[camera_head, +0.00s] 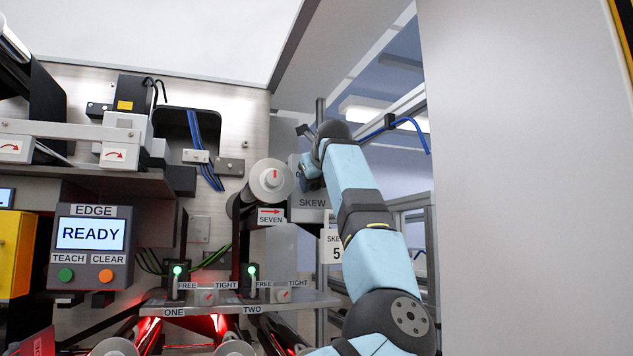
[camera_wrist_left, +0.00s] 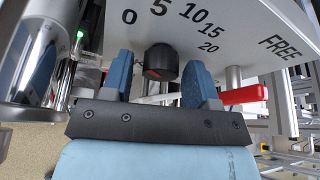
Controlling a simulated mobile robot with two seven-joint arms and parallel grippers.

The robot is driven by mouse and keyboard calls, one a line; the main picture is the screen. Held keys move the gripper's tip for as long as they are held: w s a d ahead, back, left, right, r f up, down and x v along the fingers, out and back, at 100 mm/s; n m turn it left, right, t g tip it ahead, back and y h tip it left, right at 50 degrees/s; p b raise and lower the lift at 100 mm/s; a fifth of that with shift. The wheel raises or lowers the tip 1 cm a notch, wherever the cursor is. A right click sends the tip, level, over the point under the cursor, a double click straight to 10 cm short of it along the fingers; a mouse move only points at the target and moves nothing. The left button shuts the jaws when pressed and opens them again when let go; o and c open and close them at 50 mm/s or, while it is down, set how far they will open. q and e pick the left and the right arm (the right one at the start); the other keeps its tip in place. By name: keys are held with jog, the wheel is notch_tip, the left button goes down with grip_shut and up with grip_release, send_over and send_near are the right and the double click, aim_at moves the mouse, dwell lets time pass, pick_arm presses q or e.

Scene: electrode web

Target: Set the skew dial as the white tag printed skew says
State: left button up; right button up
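The white tag (camera_head: 335,248), partly behind my arm in the head view, reads SKE and 5. The grey skew panel (camera_head: 308,215) is printed SKEW, its upper part mostly covered by my left gripper (camera_head: 309,172). In the left wrist view the black skew dial (camera_wrist_left: 162,61) has a red mark on its face, under a scale from 0 to 20. I cannot tell which number the dial is set to. My left gripper (camera_wrist_left: 158,82) is open, one blue finger on each side of the dial, with small gaps showing. My right gripper is not in view.
A red-handled lever (camera_wrist_left: 243,95) sits just right of the fingers, near the word FREE. A shiny roller (camera_wrist_left: 35,60) stands close on the left. A roller (camera_head: 271,180) marked SEVEN and a READY display (camera_head: 90,235) are left of my arm.

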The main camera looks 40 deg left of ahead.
pick_arm(q)
jog(key=c, duration=0.7)
jog(key=shift+w+d+r+m+g+y+p, duration=0.1)
jog(key=shift+m+g+y+p, duration=0.5)
jog(key=shift+m+g+p, duration=1.05)
jog(key=shift+m+t+b, duration=0.35)
jog(key=shift+m+b, duration=0.05)
jog(key=shift+m, duration=0.05)
jog(key=o, duration=0.9)
